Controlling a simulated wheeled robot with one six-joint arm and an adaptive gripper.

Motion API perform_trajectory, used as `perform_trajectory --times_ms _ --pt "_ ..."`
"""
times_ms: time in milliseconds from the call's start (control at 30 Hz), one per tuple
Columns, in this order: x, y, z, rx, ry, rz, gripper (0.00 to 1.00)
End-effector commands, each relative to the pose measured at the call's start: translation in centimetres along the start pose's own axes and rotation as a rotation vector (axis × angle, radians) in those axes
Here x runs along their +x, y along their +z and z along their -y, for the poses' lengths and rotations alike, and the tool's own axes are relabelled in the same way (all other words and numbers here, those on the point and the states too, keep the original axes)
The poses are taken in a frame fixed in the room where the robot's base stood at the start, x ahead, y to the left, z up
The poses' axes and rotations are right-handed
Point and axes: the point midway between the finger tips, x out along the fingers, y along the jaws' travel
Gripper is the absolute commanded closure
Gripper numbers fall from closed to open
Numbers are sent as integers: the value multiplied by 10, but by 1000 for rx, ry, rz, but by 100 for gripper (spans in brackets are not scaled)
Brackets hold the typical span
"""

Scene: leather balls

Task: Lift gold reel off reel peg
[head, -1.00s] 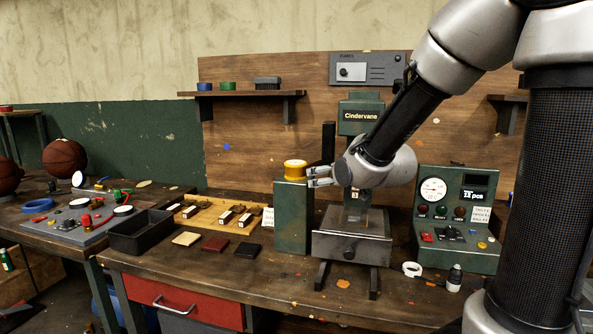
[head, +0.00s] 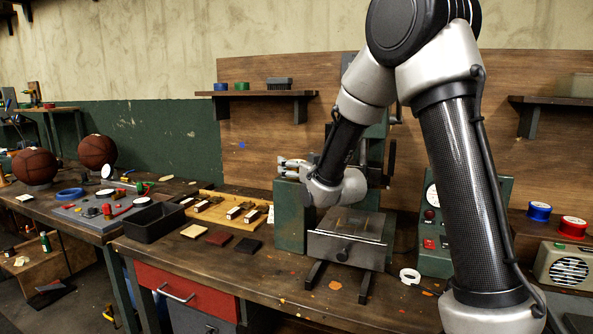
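My gripper (head: 287,165) is at the top of the green block (head: 290,222), left of the Cindervane machine, with its fingers pointing left. The gold reel does not show in this view; the gripper's fingers and wrist cover most of the block's top. The reel peg is not visible either. The fingers are small and overlapped, so I cannot tell their opening or whether they hold anything.
The green machine's grey vise-like base (head: 347,240) stands right of the block. A black bin (head: 155,222), a wooden tray (head: 232,207) and several flat tiles lie to the left. A blue reel (head: 539,211) and a red reel (head: 573,227) are at far right.

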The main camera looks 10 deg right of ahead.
Motion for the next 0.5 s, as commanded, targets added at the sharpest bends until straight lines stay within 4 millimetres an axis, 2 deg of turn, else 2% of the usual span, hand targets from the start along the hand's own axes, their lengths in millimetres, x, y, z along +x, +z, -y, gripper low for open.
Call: perform_trajectory --times_ms 267,367,500 --pt "6 0 0 0 0 0 13" --pt "6 0 0 0 0 0 28" --pt "6 0 0 0 0 0 53"
